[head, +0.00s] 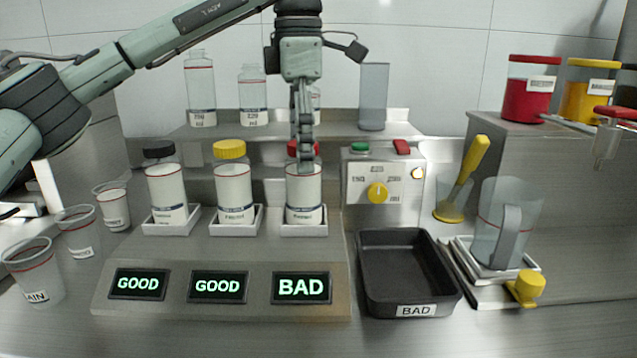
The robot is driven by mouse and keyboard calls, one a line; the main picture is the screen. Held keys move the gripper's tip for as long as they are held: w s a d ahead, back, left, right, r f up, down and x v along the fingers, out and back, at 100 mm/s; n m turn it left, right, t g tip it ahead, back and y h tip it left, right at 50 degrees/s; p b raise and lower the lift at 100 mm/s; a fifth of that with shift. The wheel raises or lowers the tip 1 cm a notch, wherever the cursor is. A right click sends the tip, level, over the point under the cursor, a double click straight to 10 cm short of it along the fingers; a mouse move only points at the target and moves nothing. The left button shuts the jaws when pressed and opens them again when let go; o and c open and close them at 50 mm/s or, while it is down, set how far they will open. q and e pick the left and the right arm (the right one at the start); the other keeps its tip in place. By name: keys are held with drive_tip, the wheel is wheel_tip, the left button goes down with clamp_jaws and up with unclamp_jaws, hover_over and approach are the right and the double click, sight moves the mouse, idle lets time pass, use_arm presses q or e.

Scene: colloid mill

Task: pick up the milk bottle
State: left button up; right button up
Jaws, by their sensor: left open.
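Three milk bottles stand upright in white square trays on the steel stand: a black-capped one (167,190), a yellow-capped one (233,188) and a red-capped one (304,198). The lit signs in front of them read GOOD, GOOD and BAD, the BAD sign (301,288) being before the red-capped bottle. My left gripper (305,160) points down at the red-capped bottle, its fingers over the cap and hiding part of it. It is open; whether it touches the cap cannot be told. My right gripper is not in view.
A black bin (402,272) labelled BAD sits right of the signs. A control box (382,185) with a yellow knob stands behind it. Empty bottles (201,92) stand on the back shelf, cups (35,272) at left, and a clear jug (503,222) at right.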

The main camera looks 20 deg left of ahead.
sight(305, 191)
use_arm(q)
drive_tip(key=shift+s+f, duration=0.1)
drive_tip(key=shift+f, duration=0.85)
drive_tip(key=f, duration=0.6)
drive_tip(key=shift+w+d, duration=0.15)
drive_tip(key=shift+w, duration=0.1)
drive_tip(key=shift+r, duration=0.1)
drive_tip(key=shift+c, duration=0.3)
drive_tip(key=c, duration=1.4)
drive_tip(key=shift+r, duration=0.2)
